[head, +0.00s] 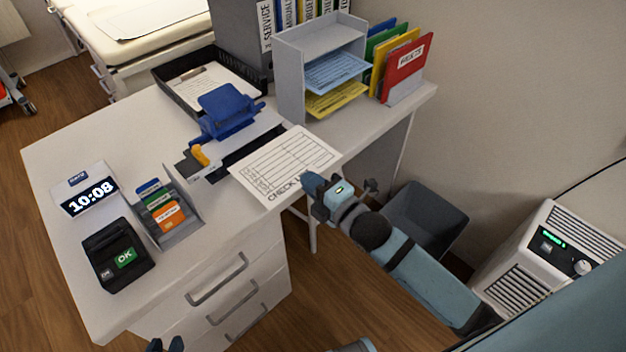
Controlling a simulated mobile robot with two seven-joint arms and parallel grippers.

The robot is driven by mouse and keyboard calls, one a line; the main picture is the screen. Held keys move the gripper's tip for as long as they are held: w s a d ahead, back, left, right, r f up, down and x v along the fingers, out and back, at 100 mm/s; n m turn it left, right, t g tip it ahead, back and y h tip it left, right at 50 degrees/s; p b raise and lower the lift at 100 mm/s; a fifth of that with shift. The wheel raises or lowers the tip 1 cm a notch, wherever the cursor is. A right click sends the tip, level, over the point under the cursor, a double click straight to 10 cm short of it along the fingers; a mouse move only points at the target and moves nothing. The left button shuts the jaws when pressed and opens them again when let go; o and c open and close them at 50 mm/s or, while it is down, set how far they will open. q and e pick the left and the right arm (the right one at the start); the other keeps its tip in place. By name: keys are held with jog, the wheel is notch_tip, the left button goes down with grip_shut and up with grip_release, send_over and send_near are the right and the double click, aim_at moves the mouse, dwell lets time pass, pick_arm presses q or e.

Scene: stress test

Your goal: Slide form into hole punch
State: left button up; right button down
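The form (287,160) is a white sheet with a printed table and a heading beginning "CHECK". It lies at an angle at the desk's right edge, its near edge at or over that edge. The blue hole punch (228,108) stands behind and left of it, apart from the sheet's printed area. My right gripper (314,186) is at the form's near right edge and covers part of the heading; whether its fingers pinch the paper is hidden. My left gripper (166,345) shows only its dark fingertips at the bottom edge, apart and empty.
A black tray with a clipboard (205,84), a grey shelf (291,75) and coloured folders (405,68) stand at the back. A clock (88,193), card holder (180,233) and black terminal (117,258) stand at the front left. A bin (432,212) is right of the desk.

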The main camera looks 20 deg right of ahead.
jog(key=shift+w+f, duration=0.1)
jog(key=shift+f, duration=0.25)
